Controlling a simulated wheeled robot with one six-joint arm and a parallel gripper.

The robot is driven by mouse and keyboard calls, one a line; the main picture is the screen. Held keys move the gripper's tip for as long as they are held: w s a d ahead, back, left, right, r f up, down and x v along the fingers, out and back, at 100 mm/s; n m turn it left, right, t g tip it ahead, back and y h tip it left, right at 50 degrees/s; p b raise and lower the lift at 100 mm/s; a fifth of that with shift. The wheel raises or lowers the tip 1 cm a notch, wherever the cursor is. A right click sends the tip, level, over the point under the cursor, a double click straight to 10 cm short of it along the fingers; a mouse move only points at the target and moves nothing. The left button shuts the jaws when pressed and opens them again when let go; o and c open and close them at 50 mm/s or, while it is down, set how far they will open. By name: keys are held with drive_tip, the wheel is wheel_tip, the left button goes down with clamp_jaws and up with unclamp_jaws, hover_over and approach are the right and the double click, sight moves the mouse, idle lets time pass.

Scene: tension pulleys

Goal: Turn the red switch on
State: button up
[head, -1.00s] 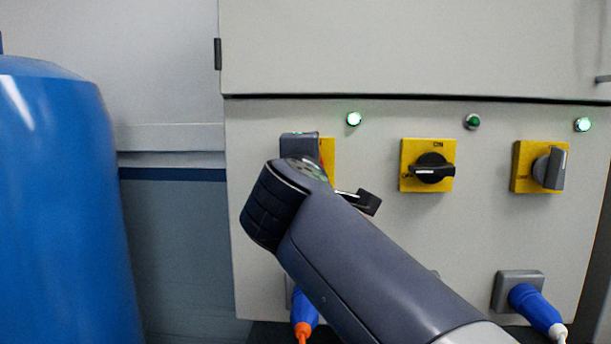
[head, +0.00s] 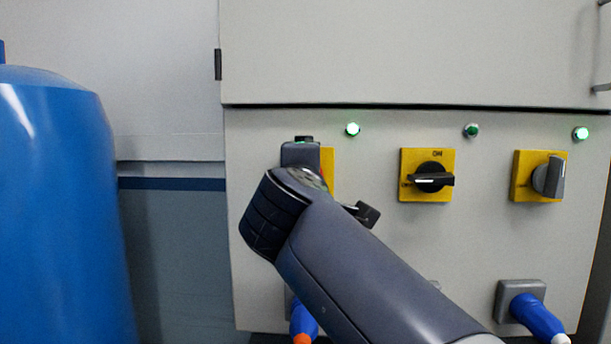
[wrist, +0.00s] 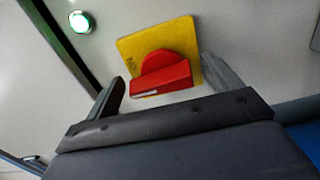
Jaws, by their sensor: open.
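The red switch (wrist: 163,76) shows in the wrist view as a red knob on a yellow plate (wrist: 181,37). Its handle faces my gripper. My gripper (wrist: 160,91) is open, with one finger on each side of the red handle; I cannot tell whether either finger touches it. In the head view my arm and gripper hide the red knob almost wholly, and only the right part of its yellow plate (head: 327,169) shows. The lamp (head: 352,130) above this switch is lit green; it also shows in the wrist view (wrist: 80,22).
To the right on the grey cabinet (head: 380,230) are a black switch (head: 433,178) and a grey switch (head: 549,177) on yellow plates. Blue plugs (head: 538,316) sit below. A large blue tank (head: 62,210) stands at the left. A door edge overhangs above the switches.

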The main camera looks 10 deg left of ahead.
drive_tip(key=shift+s, duration=0.1)
drive_tip(key=s+b, duration=0.1)
drive_tip(key=s, duration=0.9)
drive_tip(key=shift+s+d, duration=0.3)
drive_tip(key=shift+w, duration=0.1)
drive_tip(key=w, duration=0.7)
drive_tip(key=w+p, duration=0.1)
drive_tip(key=w, duration=0.2)
drive_tip(key=shift+w+a, duration=0.3)
drive_tip(key=shift+w, duration=0.05)
